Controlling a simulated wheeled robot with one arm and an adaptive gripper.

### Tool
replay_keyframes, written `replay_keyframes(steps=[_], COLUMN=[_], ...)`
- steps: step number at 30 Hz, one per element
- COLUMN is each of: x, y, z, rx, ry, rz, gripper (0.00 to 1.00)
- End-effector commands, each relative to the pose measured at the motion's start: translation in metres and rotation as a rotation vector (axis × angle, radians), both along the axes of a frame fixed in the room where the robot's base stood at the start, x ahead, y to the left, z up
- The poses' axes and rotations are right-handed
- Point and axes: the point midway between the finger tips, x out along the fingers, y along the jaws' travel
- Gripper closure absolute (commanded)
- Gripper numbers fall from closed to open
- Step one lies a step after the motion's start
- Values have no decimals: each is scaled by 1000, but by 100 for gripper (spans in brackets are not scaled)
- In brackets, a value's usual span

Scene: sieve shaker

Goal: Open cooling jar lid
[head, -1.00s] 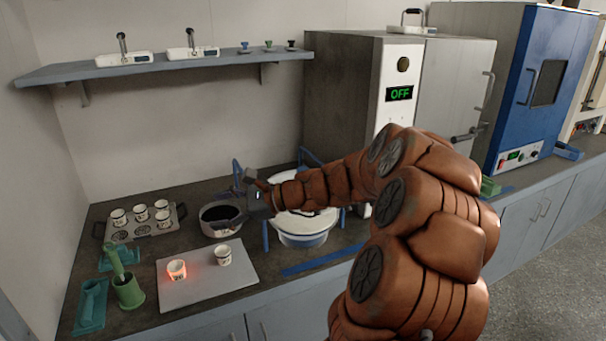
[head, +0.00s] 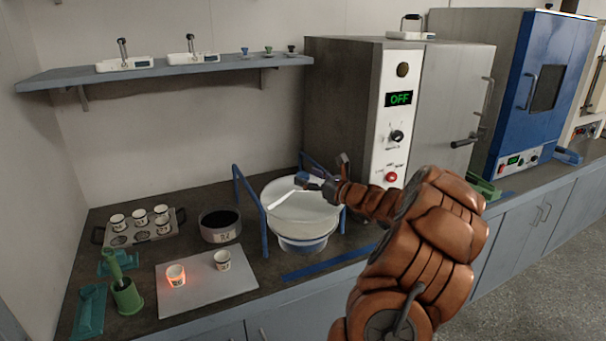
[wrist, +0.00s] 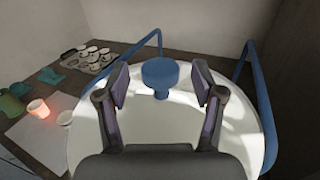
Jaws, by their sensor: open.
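The lid's blue knob (wrist: 160,75) stands up in the wrist view, between and a little beyond my fingers. My gripper (wrist: 162,92) is open and empty above the lid; its two fingers are apart on either side of the knob. In the head view my gripper (head: 322,176) is over the lid and partly hides it.
Blue rails (wrist: 258,105) stand on both sides of the jar. Left of it are a dark round pot (head: 220,227), a grey board (head: 205,285) with a glowing cup (head: 176,275) and another cup, and a tray of cups (head: 140,226). A grey oven (head: 345,115) stands behind.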

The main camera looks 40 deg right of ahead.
Motion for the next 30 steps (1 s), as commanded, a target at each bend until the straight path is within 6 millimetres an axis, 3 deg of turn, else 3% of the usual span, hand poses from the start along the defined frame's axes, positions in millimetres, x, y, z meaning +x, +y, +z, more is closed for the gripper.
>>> replay_keyframes(steps=[6, 17, 30], x=[20, 24, 24], y=[1, 2, 2], z=[0, 0, 0], rx=[1, -2, -2], ry=[1, 0, 0], rz=[1, 1, 1], gripper=[32, 33, 79])
